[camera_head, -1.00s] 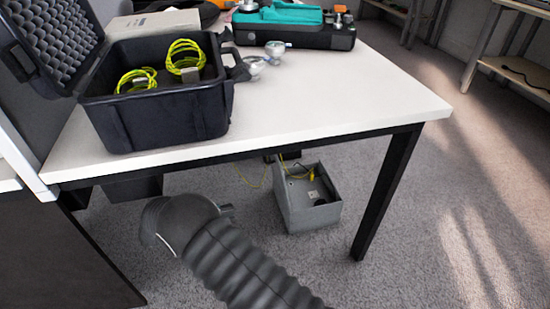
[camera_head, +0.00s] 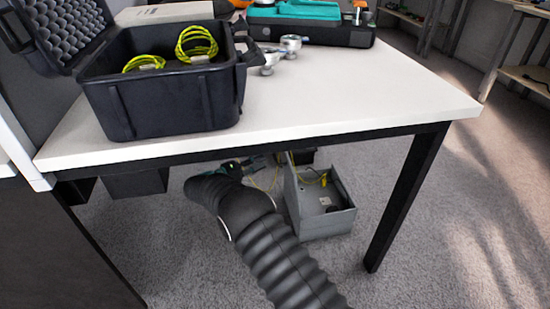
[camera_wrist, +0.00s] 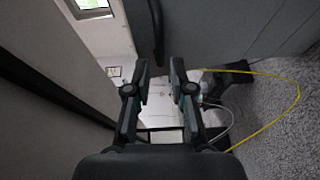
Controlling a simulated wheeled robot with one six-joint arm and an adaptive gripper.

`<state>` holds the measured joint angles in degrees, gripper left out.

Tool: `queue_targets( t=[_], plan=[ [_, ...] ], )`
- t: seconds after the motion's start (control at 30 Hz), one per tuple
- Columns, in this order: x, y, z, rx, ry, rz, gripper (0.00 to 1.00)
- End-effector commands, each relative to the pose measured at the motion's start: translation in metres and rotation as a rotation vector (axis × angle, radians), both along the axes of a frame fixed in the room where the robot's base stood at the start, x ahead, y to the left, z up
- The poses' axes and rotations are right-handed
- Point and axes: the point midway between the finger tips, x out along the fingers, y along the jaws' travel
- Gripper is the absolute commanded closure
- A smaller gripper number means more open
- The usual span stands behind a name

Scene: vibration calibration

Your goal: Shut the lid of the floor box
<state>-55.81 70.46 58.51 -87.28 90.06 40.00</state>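The floor box (camera_head: 322,222) is a grey open-topped box on the carpet under the table, right of my arm in the head view. A yellow cable and a pale socket plate show inside it. A taller grey panel stands at its left side; I cannot tell whether this is the lid. My gripper (camera_head: 238,166) is under the table, left of the box and apart from it, partly hidden by my arm. In the wrist view my gripper (camera_wrist: 160,82) has its two fingers apart with nothing held between them.
The white table (camera_head: 350,95) overhangs the gripper, with a black leg (camera_head: 405,195) right of the box. A black case (camera_head: 165,100) with yellow cables stands on top. A yellow cable (camera_wrist: 297,95) loops over the carpet. Open carpet lies to the right.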

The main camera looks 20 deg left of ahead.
Motion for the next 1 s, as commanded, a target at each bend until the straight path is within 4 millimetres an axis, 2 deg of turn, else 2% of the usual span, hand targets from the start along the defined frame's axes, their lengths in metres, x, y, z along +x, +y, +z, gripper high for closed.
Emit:
queue_targets(
  t=[0.2,0.4,0.8,0.83,0.9,1.0],
  plan=[
    [0.032,-0.024,-0.002,0.0,0.0,-0.002,0.77],
    [0.049,-0.036,-0.002,0.0,0.0,0.0,0.77],
    [0.055,-0.04,-0.002,-0.001,0.001,0.0,0.77],
    [0.055,-0.04,-0.002,-0.001,0.001,0.0,0.8],
    [0.055,-0.04,-0.002,-0.001,0.001,0.0,0.97],
    [0.055,-0.04,-0.002,-0.001,0.001,0.0,1.0]
  ],
)
